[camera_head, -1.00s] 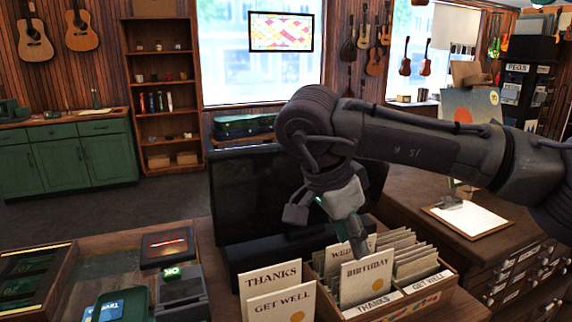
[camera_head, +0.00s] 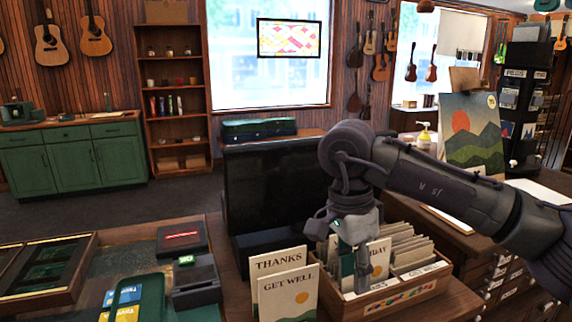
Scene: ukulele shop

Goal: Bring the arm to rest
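My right arm comes in from the right, and its gripper (camera_head: 354,272) points down at the front of the wooden card box (camera_head: 411,294). The fingers hide much of the birthday card (camera_head: 380,258), leaving only the end of its title in sight. I cannot tell whether the fingers touch that card or how far apart they are. My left gripper is out of view.
A dark monitor (camera_head: 262,190) stands behind the box. Thanks (camera_head: 277,263) and Get Well (camera_head: 287,294) cards stand left of it. A card terminal (camera_head: 194,280) and green case (camera_head: 140,299) lie farther left. A landscape picture (camera_head: 472,135) stands behind my arm.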

